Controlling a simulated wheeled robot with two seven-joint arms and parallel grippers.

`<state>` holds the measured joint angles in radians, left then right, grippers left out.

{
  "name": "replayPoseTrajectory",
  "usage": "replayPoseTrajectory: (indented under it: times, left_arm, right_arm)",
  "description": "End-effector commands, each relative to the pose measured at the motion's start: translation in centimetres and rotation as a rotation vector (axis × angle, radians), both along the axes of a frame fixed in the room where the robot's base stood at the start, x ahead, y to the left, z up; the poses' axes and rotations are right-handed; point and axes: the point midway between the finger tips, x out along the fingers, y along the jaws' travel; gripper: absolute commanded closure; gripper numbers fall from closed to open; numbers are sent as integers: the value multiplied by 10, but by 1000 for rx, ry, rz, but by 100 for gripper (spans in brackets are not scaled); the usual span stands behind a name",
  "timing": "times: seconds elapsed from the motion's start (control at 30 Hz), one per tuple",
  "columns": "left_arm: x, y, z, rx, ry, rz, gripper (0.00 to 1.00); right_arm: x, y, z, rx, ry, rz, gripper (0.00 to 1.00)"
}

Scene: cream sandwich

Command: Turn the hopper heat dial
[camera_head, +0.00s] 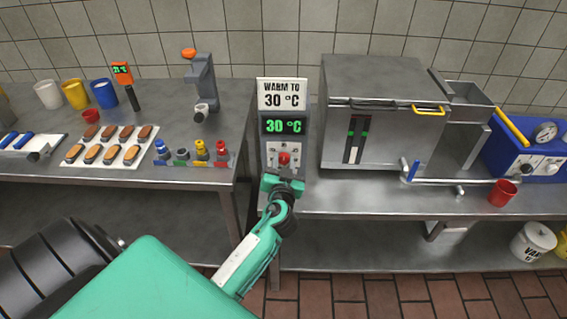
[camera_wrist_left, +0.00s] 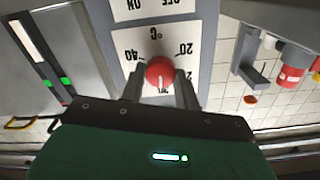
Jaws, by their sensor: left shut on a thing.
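The heat dial is a red knob (camera_head: 284,159) on a grey control post between the two counters. In the left wrist view the red knob (camera_wrist_left: 159,72) sits on a white scale plate (camera_wrist_left: 126,42) with 20 and 40 marks and °C. My left gripper (camera_head: 284,176) reaches up to the dial from below, and its two fingers (camera_wrist_left: 160,90) are closed on either side of the knob. Above the dial, a display (camera_head: 284,126) reads 30 °C in green, under a sign (camera_head: 282,95) reading WARM TO 30 °C. My right gripper is not in view.
A large steel hopper machine (camera_head: 375,110) stands right of the post. A red cup (camera_head: 502,193) and a blue unit (camera_head: 530,155) are farther right. On the left counter are a tray of biscuits (camera_head: 88,158), coloured nozzles (camera_head: 201,150), cups and an orange thermometer (camera_head: 123,73).

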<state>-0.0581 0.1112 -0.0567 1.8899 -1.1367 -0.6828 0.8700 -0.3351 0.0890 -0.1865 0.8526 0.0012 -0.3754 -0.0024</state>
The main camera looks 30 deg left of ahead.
Motion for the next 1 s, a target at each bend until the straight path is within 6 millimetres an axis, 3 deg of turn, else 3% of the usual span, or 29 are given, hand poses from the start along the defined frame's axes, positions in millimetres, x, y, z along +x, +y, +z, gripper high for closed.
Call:
replayPoseTrajectory:
  times: [0.43, 1.0]
  left_arm:
    - [0, -1, -1, 324, 200, -1, 91]
    - [1, -2, -2, 711, 438, 0, 91]
  right_arm:
    - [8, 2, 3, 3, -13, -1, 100]
    - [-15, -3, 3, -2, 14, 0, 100]
